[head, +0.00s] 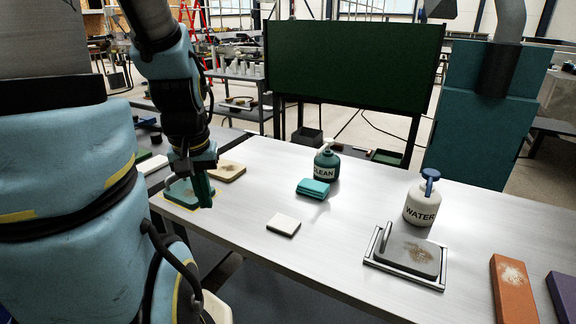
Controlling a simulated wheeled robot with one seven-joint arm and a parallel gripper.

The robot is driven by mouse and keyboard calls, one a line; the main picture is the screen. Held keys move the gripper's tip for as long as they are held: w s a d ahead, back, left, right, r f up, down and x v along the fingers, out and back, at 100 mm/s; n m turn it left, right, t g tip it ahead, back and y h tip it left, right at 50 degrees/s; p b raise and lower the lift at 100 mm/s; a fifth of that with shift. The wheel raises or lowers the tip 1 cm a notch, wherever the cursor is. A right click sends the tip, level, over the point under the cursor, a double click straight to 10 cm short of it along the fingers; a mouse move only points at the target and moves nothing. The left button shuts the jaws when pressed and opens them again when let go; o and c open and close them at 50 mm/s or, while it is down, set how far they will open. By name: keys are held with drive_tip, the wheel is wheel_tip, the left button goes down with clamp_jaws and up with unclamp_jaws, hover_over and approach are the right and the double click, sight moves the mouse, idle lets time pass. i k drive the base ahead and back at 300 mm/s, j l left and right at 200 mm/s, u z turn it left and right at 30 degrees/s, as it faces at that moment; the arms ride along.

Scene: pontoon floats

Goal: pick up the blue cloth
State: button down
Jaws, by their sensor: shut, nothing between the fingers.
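The blue cloth (313,188) is a small folded teal-blue stack lying flat on the grey table. It lies just in front of the green CLEAN bottle (326,166). My gripper (205,204) points down over the left part of the table, well to the left of the cloth and apart from it. Its dark green fingers are together and hold nothing. The gripper partly hides a teal-topped block (180,193) behind it.
A tan block (227,171) lies right of my gripper, and a pale block (284,225) lies in front of the cloth. A white WATER bottle (419,205), a framed grey stone (408,254) and an orange block (513,288) stand to the right. Bare table surrounds the pale block.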

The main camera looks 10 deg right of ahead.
sight(313, 188)
drive_tip(key=z, duration=1.5)
drive_tip(key=i+j+u, duration=0.1)
drive_tip(key=u, duration=0.3)
drive_tip(key=i+j+u, duration=0.1)
drive_tip(key=u, duration=0.25)
drive_tip(key=i+u, duration=0.1)
drive_tip(key=u, duration=0.3)
drive_tip(key=i+u, duration=0.15)
drive_tip(key=u, duration=0.2)
